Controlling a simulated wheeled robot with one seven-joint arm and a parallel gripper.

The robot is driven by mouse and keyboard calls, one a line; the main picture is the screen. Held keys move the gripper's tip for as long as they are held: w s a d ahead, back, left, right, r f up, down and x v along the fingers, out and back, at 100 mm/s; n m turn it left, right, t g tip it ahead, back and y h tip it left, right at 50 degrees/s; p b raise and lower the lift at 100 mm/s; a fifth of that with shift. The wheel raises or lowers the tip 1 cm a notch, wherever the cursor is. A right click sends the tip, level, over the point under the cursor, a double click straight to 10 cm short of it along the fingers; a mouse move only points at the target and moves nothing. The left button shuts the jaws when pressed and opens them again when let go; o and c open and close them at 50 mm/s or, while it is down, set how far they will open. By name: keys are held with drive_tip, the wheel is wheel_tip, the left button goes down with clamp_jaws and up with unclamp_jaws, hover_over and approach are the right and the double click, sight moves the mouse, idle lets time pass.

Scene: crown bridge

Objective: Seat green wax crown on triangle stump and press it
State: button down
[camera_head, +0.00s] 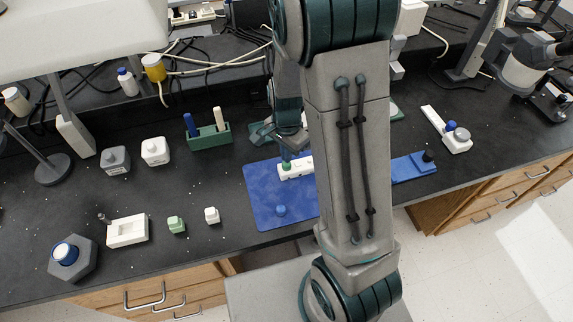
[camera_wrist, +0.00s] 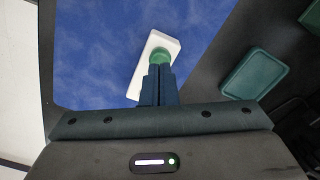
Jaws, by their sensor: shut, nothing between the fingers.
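A white block (camera_head: 302,167) lies on the blue mat (camera_head: 262,205). The green crown (camera_head: 287,166) sits on the block near its left end. In the wrist view the white block (camera_wrist: 146,68) lies tilted on the mat, with the crown (camera_wrist: 160,55) on it. My gripper (camera_wrist: 159,70) is shut and empty, its fingertips right at the crown's edge and partly covering it. I cannot tell whether they touch it. In the head view my gripper (camera_head: 286,156) is just above the crown. The triangle stump's shape is hidden.
A blue ball-topped piece (camera_head: 281,210) stands on the mat's front part. Small white and pale green blocks (camera_head: 176,225) stand to the left. A green holder (camera_head: 208,136) with two sticks is behind them. My arm hides the mat's right part.

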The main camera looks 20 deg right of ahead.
drive_tip(key=shift+f+b, duration=0.65)
drive_tip(key=shift+f, duration=0.2)
drive_tip(key=shift+s+f, duration=0.1)
drive_tip(key=shift+s, duration=0.05)
idle(1.5)
drive_tip(key=shift+r+p, duration=2.55)
drive_tip(key=shift+r, duration=0.5)
drive_tip(key=shift+r, duration=0.15)
drive_tip(key=s+r+n+t, duration=0.3)
drive_tip(key=s+r+n, duration=0.9)
drive_tip(key=r, duration=0.6)
drive_tip(key=shift+s, duration=1.15)
